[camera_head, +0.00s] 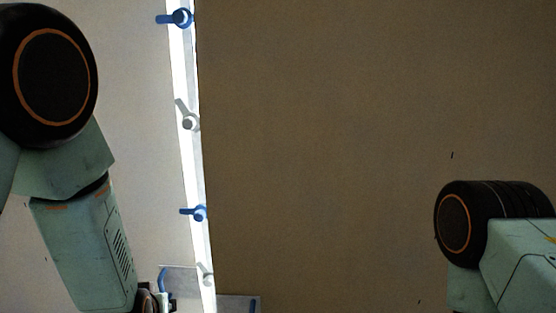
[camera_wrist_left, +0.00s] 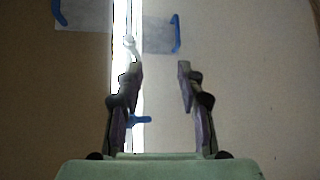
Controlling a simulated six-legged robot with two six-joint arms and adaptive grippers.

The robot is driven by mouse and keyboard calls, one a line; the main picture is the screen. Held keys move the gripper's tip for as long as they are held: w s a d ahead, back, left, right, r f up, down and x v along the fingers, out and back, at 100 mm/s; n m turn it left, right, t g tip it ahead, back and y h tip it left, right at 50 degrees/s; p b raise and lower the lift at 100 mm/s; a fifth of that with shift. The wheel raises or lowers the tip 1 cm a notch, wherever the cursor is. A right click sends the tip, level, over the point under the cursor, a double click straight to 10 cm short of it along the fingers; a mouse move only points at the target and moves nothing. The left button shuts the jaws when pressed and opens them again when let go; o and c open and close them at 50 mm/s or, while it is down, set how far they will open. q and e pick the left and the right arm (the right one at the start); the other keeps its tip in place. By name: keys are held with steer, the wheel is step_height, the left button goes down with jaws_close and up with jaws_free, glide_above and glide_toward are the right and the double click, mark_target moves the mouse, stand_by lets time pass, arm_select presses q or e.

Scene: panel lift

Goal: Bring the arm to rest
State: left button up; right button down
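My left arm (camera_head: 85,250) hangs down the left side of the head view, with only part of its wrist end showing at the bottom edge. In the left wrist view my left gripper (camera_wrist_left: 160,72) is open, its two fingers apart with nothing held between them. A bright white strip with latches runs behind its left finger. My right arm (camera_head: 510,255) shows at the lower right of the head view. Its gripper is out of view.
The bright strip (camera_head: 189,165) carries blue latches (camera_head: 180,18) (camera_head: 197,213) and pale latches (camera_head: 188,122). Pale plates with blue handles (camera_wrist_left: 176,33) flank it in the wrist view. A wide brown surface (camera_head: 330,130) between my arms is clear.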

arm_select(q)
steer(key=s+d+f+m+g+h+b, duration=0.1)
steer(key=s+f+g+b, duration=0.3)
steer(key=s+f, duration=0.9)
steer(key=s+d+f+m+g+h+b, duration=0.1)
steer(key=s+f+g+b, duration=0.3)
steer(key=s+f, duration=0.9)
steer(key=s, duration=0.7)
steer(key=shift+d+f+g+h+b, duration=0.15)
steer(key=shift+f+g+h+b, duration=0.15)
steer(key=shift+f+b, duration=0.1)
steer(key=shift+w, duration=0.15)
